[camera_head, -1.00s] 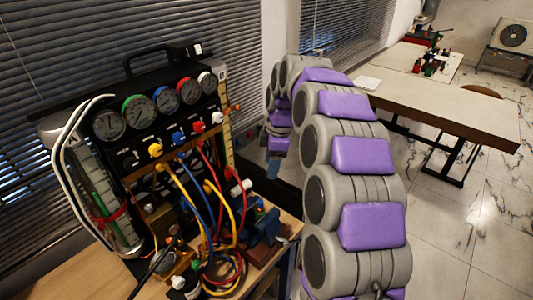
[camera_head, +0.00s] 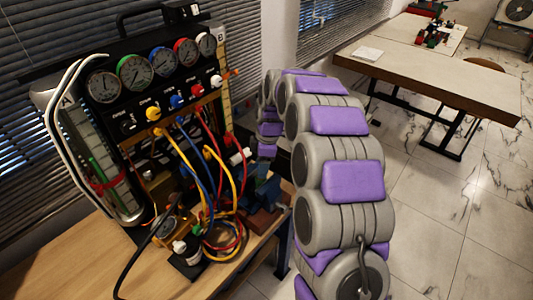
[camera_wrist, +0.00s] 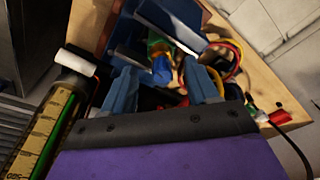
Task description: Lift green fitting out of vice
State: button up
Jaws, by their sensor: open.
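My gripper (camera_wrist: 160,72) shows in the wrist view as two blue fingers spread apart. A small green piece (camera_wrist: 154,43), probably the green fitting, shows beyond the fingertips with yellow and blue parts close by. A gap seems to remain between it and both fingers. The blue vice (camera_wrist: 172,22) lies just beyond, at the top of the wrist view. In the head view the vice (camera_head: 267,192) stands at the right edge of the bench, partly behind my arm. I cannot make out the fitting there.
The gauge rig (camera_head: 160,80) stands left of my arm, with yellow, blue and red hoses (camera_head: 215,205) looping over the wooden bench (camera_head: 75,255). A cylinder with a white cap (camera_wrist: 76,62) is near my gripper's left side. Another table (camera_head: 440,75) stands far right.

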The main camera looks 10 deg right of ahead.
jog(key=f, duration=0.1)
jog(key=a+f, duration=0.1)
jog(key=shift+a+f, duration=0.15)
jog(key=shift+f, duration=0.15)
jog(key=shift+d, duration=0.65)
jog(key=shift+a, duration=0.55)
jog(key=c, duration=0.7)
jog(key=shift+d, duration=0.25)
grip_shut()
jog(key=shift+o, duration=0.9)
grip_release()
jog(key=shift+f, duration=0.1)
grip_shut()
jog(key=shift+w+a+r, duration=0.25)
jog(key=shift+w+a, duration=0.05)
jog(key=shift+w, duration=0.1)
jog(key=shift+r, duration=0.1)
